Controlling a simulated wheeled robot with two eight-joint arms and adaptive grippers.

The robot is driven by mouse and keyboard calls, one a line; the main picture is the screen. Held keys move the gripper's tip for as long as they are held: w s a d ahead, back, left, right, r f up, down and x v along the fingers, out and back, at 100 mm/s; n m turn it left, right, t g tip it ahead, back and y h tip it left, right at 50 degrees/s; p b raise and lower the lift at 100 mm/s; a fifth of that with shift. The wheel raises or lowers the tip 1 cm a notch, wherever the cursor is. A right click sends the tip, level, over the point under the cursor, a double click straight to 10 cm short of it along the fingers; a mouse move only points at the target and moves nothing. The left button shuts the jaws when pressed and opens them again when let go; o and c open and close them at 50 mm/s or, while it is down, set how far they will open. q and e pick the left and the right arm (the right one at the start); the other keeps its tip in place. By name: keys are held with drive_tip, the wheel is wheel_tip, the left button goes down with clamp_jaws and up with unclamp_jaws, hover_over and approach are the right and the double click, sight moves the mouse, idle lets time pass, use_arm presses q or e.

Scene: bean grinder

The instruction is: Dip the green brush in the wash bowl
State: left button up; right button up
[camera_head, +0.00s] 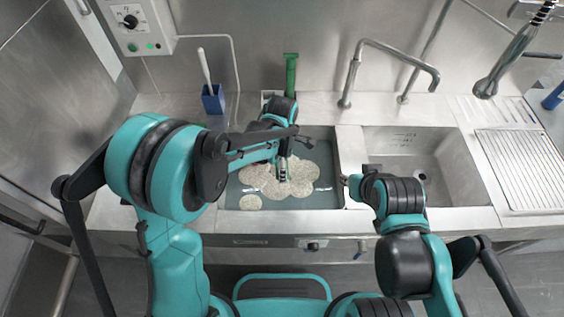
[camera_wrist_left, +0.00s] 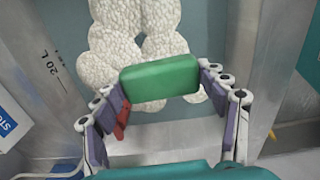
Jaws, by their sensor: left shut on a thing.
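My left gripper (camera_head: 283,172) reaches down over the wash bowl (camera_head: 232,187) at the middle of the counter. In the left wrist view it is shut on the green brush (camera_wrist_left: 160,77), which shows as a green block between the fingertips. The far side of the brush is hidden there. Pale foam (camera_head: 262,180) floats on the bowl's grey-blue water around the gripper tip; it also shows beyond the brush in the left wrist view (camera_wrist_left: 138,20). I cannot tell whether the brush touches the water. My right gripper (camera_head: 348,183) is by the bowl's right rim, its fingers too small to judge.
An empty sink (camera_head: 440,165) with a tap (camera_head: 385,48) lies to the right. A blue holder (camera_head: 213,99) with a white handle stands behind left. A green upright thing (camera_head: 291,72) stands behind my left wrist. A ribbed drainboard (camera_head: 520,168) is far right.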

use_arm(q)
wheel_tip(320, 180, down, 11)
drive_tip(key=b, duration=0.8)
drive_tip(key=shift+f+b, duration=0.2)
drive_tip(key=shift+b, duration=0.15)
wheel_tip(320, 180, up, 17)
drive_tip(key=p, duration=1.2)
